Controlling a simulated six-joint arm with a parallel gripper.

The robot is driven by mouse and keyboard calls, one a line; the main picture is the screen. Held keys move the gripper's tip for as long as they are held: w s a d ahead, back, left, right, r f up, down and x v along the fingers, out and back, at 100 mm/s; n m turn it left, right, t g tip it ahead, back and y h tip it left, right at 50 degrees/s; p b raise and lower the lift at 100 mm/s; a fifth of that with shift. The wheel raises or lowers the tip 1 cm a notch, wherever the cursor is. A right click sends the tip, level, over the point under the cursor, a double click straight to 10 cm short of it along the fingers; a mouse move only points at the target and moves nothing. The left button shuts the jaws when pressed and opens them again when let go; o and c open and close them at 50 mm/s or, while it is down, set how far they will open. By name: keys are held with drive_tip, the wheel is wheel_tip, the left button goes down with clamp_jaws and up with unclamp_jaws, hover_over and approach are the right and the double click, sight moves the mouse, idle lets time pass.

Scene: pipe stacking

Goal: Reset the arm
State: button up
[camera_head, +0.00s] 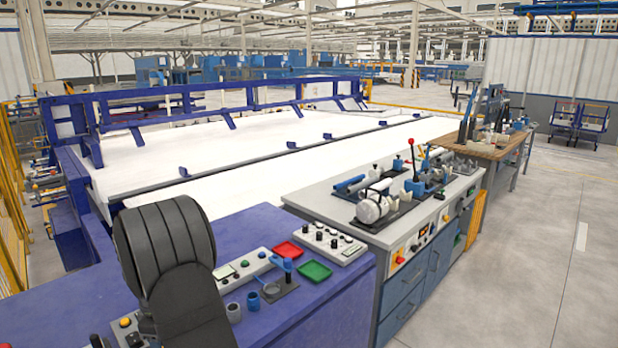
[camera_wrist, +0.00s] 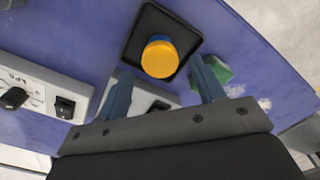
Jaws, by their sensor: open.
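My gripper (camera_wrist: 162,72) is open in the wrist view, its two blue fingers apart with nothing held between them. A yellow round-topped piece (camera_wrist: 160,58) on a square black base (camera_wrist: 140,28) shows beyond the fingertips; I cannot tell the distance to it.
A red tray (camera_head: 287,250) and a green tray (camera_head: 315,271) lie on the purple bench (camera_head: 335,290) near control boxes (camera_head: 335,243). A grey workbench (camera_head: 315,203) with machinery stands to the right. Open floor (camera_head: 540,230) lies farther right.

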wheel_tip(320, 180, down, 3)
wheel_tip(320, 180, up, 11)
wheel_tip(320, 180, down, 11)
drive_tip(key=shift+f, duration=0.2)
wheel_tip(320, 180, up, 4)
drive_tip(key=shift+f, duration=0.25)
drive_tip(key=w+d+r, duration=0.1)
drive_tip(key=d+r, duration=0.6)
drive_tip(key=d, duration=0.5)
drive_tip(key=w+a, duration=0.3)
drive_tip(key=a, duration=1.7)
drive_tip(key=s+a+f, duration=0.1)
drive_tip(key=s+a, duration=0.1)
drive_tip(key=a, duration=0.5)
drive_tip(key=s+a+f, duration=0.2)
drive_tip(key=s+a, duration=0.1)
drive_tip(key=a, duration=0.5)
drive_tip(key=shift+s+a, duration=0.15)
drive_tip(key=shift+a, duration=0.1)
